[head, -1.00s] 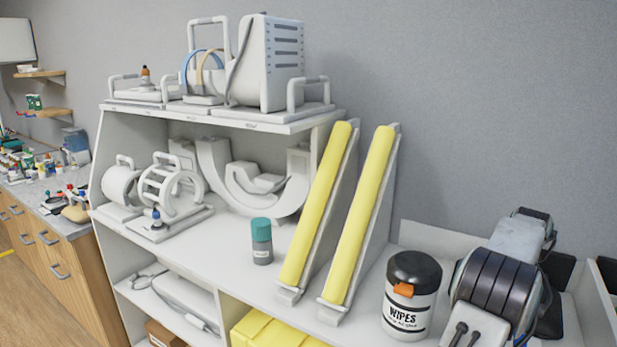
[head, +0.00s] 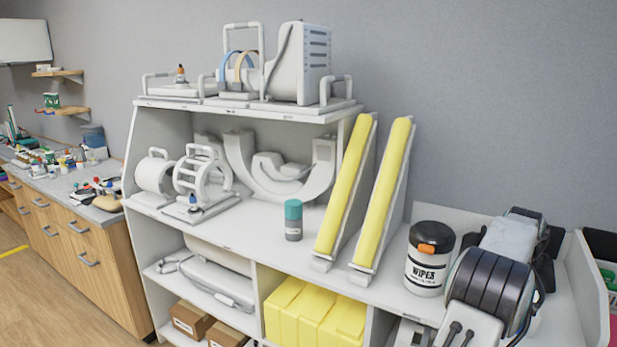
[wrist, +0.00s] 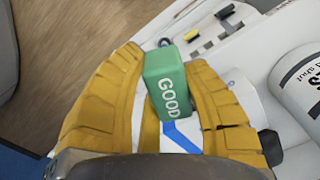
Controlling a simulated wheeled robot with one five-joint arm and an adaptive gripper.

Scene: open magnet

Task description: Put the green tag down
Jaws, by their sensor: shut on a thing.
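The green tag (wrist: 166,84), with "GOOD" in white letters, shows in the wrist view. My gripper (wrist: 170,95) has yellow ribbed fingers and is shut on it, one finger on each side. A white and blue part (wrist: 180,137) shows just below the green block between the fingers. The tag is held above a white surface; how far above I cannot tell. In the head view neither the tag nor the gripper fingers show; a dark ribbed part of my arm stands at the lower right.
A wipes tub (head: 429,258) stands on the white shelf unit (head: 250,232), right of two yellow sloped pads (head: 385,190). A grey bottle with a teal cap (head: 293,220) stands left of the pads. Shelf surface around the bottle is clear. Yellow boxes (head: 310,310) fill a lower compartment.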

